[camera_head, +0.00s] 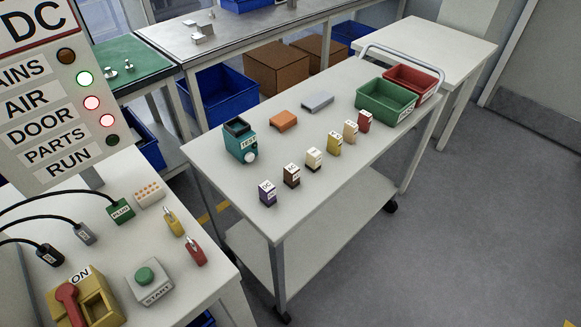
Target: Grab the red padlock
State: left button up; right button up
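The red padlock (196,252) lies on the white bench at the lower left, near the bench's right edge. It has a red body and a small metal shackle at its upper end. A yellow padlock (173,223) lies just behind it, apart from it. Neither of my grippers shows in the head view.
A grey START box (149,283) with a green button and a yellow ON switch (88,300) stand near the padlocks. A green plug (121,210) and cables lie behind. A white cart (300,182) with small labelled blocks and bins (386,103) stands to the right.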

aim_at(195, 252)
jog(key=u, duration=0.95)
